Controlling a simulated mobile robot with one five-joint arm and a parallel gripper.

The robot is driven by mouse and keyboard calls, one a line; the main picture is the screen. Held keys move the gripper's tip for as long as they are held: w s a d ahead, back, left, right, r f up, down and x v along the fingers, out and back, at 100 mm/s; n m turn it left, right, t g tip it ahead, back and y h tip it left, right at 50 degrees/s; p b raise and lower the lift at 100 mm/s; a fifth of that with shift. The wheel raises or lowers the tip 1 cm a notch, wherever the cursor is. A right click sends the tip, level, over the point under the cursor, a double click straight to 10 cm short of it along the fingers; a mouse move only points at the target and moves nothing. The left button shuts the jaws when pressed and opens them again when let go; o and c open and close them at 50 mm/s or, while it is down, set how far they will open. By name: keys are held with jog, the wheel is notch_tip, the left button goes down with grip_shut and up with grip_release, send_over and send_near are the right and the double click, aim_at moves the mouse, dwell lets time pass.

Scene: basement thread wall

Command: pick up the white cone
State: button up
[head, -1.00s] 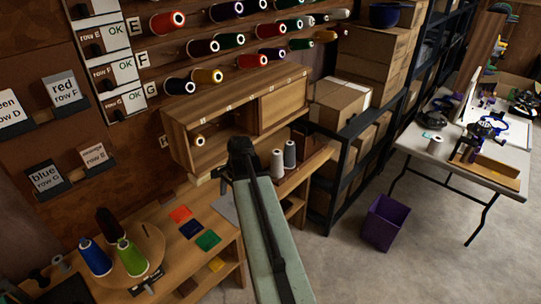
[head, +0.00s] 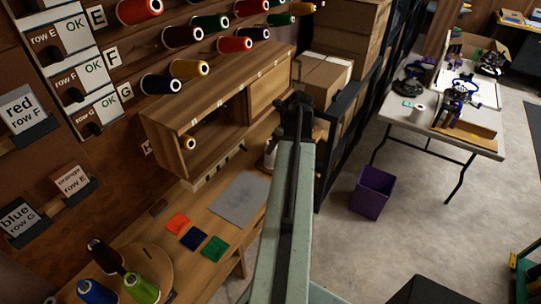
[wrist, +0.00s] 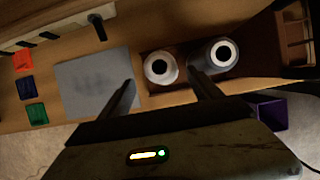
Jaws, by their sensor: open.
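The white cone (wrist: 149,72) shows from above in the wrist view, its dark hole facing up, on the wooden bench. A grey cone (wrist: 203,54) stands close to its right. My gripper (wrist: 162,78) is open and empty. Its two fingers are spread, one to the left of the white cone and one to the right, towards the grey cone. I cannot tell how far above the cone the fingertips are. In the head view my gripper (head: 297,104) is at the arm's far end, and the white cone (head: 270,155) is partly hidden behind the arm.
A grey pad (head: 238,198) and red, blue and green squares (head: 193,238) lie on the bench to the left. A wooden cabinet (head: 190,118) stands at the back of the bench. A dark shelf rack with boxes is to the right. A purple bin (head: 372,194) stands on the floor.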

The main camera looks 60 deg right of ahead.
jog(key=shift+x, duration=0.85)
jog(key=b+x, duration=0.5)
jog(key=shift+d+f, duration=0.15)
jog(key=shift+d, duration=0.1)
jog(key=shift+r, duration=0.25)
grip_shut()
notch_tip(320, 180, up, 10)
jog(key=p, duration=1)
